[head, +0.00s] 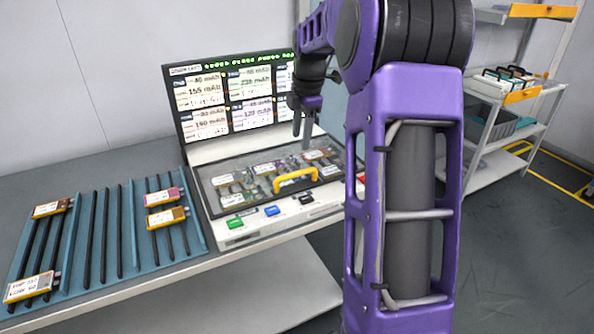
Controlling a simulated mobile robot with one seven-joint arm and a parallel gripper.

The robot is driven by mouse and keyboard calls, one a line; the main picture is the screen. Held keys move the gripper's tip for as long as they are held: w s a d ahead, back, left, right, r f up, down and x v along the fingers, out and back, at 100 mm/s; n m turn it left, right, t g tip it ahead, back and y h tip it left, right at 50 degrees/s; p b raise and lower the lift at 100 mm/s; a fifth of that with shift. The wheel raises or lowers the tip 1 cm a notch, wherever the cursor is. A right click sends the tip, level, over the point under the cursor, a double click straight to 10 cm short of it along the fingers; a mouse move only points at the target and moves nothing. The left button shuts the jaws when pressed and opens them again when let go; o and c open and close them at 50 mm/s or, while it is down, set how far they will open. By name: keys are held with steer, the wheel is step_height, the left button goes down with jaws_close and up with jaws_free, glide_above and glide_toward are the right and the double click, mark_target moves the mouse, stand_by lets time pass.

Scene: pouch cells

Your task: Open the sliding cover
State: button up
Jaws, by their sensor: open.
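The sliding cover (240,170) is a see-through dark-framed panel over the tester's bay on the bench. It lies over several labelled pouch cells, which show through it. Its yellow handle (296,180) is near the front edge, right of the middle. My gripper (302,130) is open, above the back right part of the cover and behind the handle. I cannot tell how far above the cover its fingertips are. My purple arm hides the area right of the tester.
A display panel (236,99) stands upright behind the cover. Green, blue, black and red buttons line the tester's front. A blue ribbed tray (131,226) with several pouch cells lies to the left. A shelf cart (500,147) stands at the right.

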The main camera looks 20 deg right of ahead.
mark_target(297, 173)
steer(key=f, duration=0.4)
steer(key=w+f+b, duration=0.1)
steer(key=f, duration=0.3)
steer(key=w+f, duration=0.1)
steer(key=f, duration=0.3)
steer(key=shift+w+b, duration=0.2)
steer(key=shift+b, duration=0.15)
jaws_close()
stand_by(0.7)
